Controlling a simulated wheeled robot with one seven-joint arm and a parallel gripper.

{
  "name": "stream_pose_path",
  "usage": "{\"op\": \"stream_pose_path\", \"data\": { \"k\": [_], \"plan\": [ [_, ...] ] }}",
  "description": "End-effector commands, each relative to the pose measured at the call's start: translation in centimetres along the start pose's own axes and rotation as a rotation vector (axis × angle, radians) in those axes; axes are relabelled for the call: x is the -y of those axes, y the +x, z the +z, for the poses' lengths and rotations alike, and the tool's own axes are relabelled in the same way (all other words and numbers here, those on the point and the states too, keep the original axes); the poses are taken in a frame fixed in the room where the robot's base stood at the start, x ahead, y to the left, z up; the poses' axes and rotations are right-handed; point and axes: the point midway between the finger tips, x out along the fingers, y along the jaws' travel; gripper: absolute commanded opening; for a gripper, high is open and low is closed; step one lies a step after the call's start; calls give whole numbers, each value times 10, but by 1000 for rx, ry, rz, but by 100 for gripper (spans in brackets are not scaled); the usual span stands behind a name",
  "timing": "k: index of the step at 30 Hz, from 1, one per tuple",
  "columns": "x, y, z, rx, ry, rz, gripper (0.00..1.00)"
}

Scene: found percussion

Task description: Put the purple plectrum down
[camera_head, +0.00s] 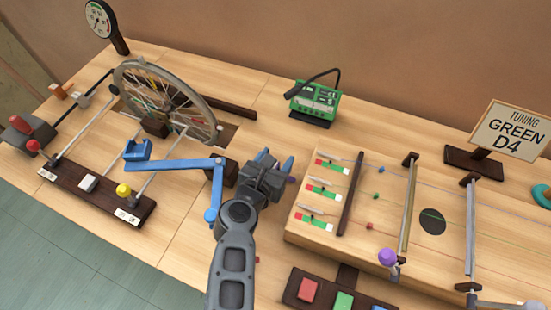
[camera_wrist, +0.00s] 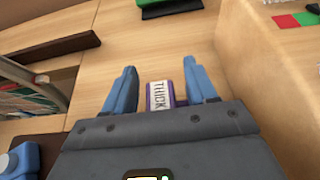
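The purple plectrum (camera_wrist: 160,96), with a white label reading "THICK", shows in the wrist view between the two blue fingers of my gripper (camera_wrist: 162,80). Bare wood shows between it and the left finger, and a narrow gap shows on the right. The fingers are apart and do not appear to clamp it. Its lower part is hidden behind the gripper body, and I cannot tell whether it touches the table.
The string board (camera_head: 330,238) stands close on the right, with a purple knob (camera_head: 387,256). A blue lever arm (camera_head: 180,164) and a spoked wheel (camera_head: 212,128) are on the left. A green tuner box (camera_head: 315,98) stands behind. Bare table lies between tuner and gripper.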

Motion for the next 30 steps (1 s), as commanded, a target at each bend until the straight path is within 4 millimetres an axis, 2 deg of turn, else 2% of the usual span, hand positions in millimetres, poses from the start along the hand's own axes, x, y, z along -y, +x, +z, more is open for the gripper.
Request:
{"op": "stream_pose_path", "data": {
  "k": [8, 21, 25, 30],
  "plan": [
    [0, -2, 5, 1, -1, 0, 57],
    [-1, -64, 1, 0, 1, 1, 57],
    [0, -74, 2, 0, 0, 0, 57],
    [0, -76, 2, 0, -1, -1, 57]
  ]
}}
